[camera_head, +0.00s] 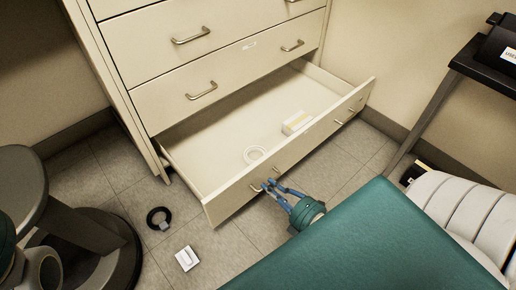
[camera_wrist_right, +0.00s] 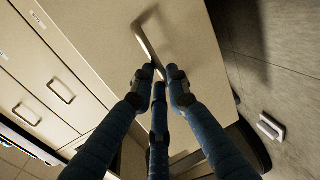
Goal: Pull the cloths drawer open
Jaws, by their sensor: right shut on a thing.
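The bottom drawer (camera_head: 222,129) of the beige cabinet stands pulled out, its inside in view. A white ring (camera_head: 255,154) and a small pale box (camera_head: 296,122) lie in it. My right gripper (camera_head: 268,186) is at the left handle of this drawer's front. In the right wrist view the blue fingers of my right gripper (camera_wrist_right: 158,80) close around the end of the metal handle (camera_wrist_right: 147,42). The fingers hide part of the handle. No label that names the cloths drawer can be read. My left gripper does not show.
The upper drawers (camera_head: 180,65) are shut. A dark ring (camera_head: 159,218) and a white block (camera_head: 187,258) lie on the tiled floor in front of the drawer. A grey round stool (camera_head: 22,185) stands at left. A dark stand (camera_head: 455,70) is at right.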

